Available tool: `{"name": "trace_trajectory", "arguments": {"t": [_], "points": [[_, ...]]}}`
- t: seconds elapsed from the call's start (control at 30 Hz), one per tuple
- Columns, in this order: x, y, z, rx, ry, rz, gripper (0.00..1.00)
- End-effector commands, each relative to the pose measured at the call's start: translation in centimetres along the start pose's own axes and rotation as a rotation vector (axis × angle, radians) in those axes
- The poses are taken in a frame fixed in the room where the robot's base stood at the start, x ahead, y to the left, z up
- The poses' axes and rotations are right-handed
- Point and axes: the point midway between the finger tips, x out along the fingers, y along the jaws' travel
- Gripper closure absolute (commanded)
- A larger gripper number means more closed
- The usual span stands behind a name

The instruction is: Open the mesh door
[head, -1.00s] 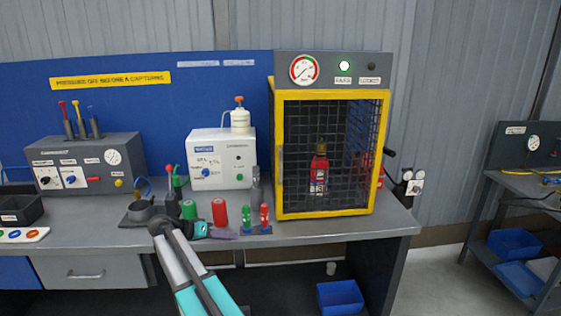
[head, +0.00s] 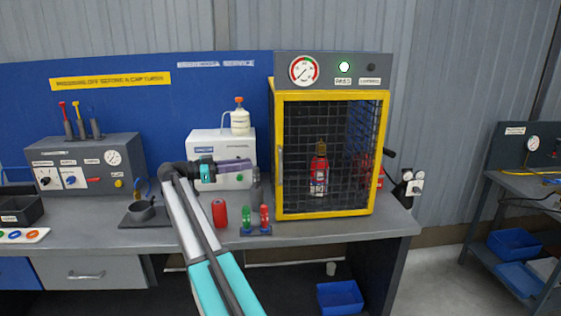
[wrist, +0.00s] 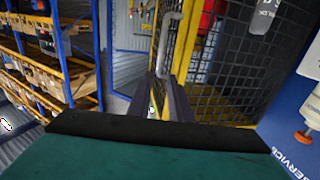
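The mesh door (head: 330,211) is a yellow frame with black mesh on the front of the cage, and it looks closed. Its grey upright bar handle (head: 281,168) is on the left side. A red extinguisher (head: 319,175) stands behind the mesh. My gripper (head: 251,163) is level with the handle, to its left, with its purple fingers pointing right. In the wrist view the handle (wrist: 168,42) appears just beyond the fingertips, roughly in line with the gap between them. The fingers (wrist: 162,82) are apart and hold nothing; I cannot see contact with the handle.
A white box unit (head: 206,143) with a bottle (head: 240,121) on it stands behind my gripper. A red cylinder (head: 219,213) and small red and green fittings (head: 256,221) stand on the bench below. A gauge panel (head: 336,66) tops the cage.

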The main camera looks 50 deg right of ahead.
Motion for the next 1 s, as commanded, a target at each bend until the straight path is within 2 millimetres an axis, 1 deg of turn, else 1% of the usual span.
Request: {"name": "trace_trajectory", "arguments": {"t": [0.17,0.37,0.47,1.0], "points": [[0.4,0.0,0.0,-0.002,-0.001,0.000,0.82],[2.0,0.1,-0.1,-0.003,-0.001,0.001,0.82],[3.2,0.1,-0.1,-0.003,-0.002,0.001,0.82],[10.8,0.1,-0.1,-0.003,-0.001,0.001,0.82]]}}
